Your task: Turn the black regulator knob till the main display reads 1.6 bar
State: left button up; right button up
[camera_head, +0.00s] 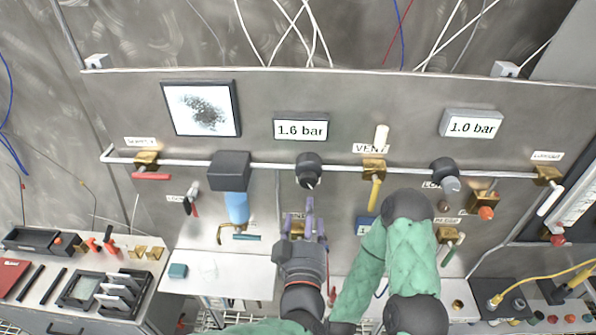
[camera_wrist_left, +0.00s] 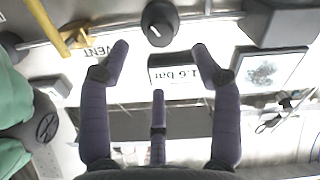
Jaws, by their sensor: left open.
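The black regulator knob (camera_head: 309,168) sits on the pipe below the main display (camera_head: 301,129), which reads 1.6 bar. In the left wrist view, the picture is turned over: the knob (camera_wrist_left: 160,22) shows at the top centre, with the display (camera_wrist_left: 174,74) below it. My left gripper (camera_head: 304,222) is just below the knob in the head view. Its purple fingers (camera_wrist_left: 160,56) are spread open and empty, apart from the knob in both views. My right gripper is not in view.
A second display (camera_head: 472,125) reads 1.0 bar. A yellow-handled vent valve (camera_head: 375,185) stands right of the knob. A black block with a blue bowl (camera_head: 237,208) is to the left. My green-sleeved arm covers part of the lower panel.

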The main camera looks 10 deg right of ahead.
aim_at(308, 184)
pick_arm(q)
jog(key=x, duration=1)
jog(key=shift+w+d+r, duration=0.1)
jog(key=shift+w+r, duration=0.15)
jog(key=shift+r, duration=0.1)
jog(key=c, duration=1.1)
jog(key=shift+f+n+b, duration=0.15)
jog(key=shift+n+b, duration=0.15)
jog(key=shift+b, duration=0.05)
jog(key=shift+c, duration=0.2)
jog(key=o, duration=1.1)
jog(key=shift+o, duration=0.2)
jog(key=shift+s, duration=0.1)
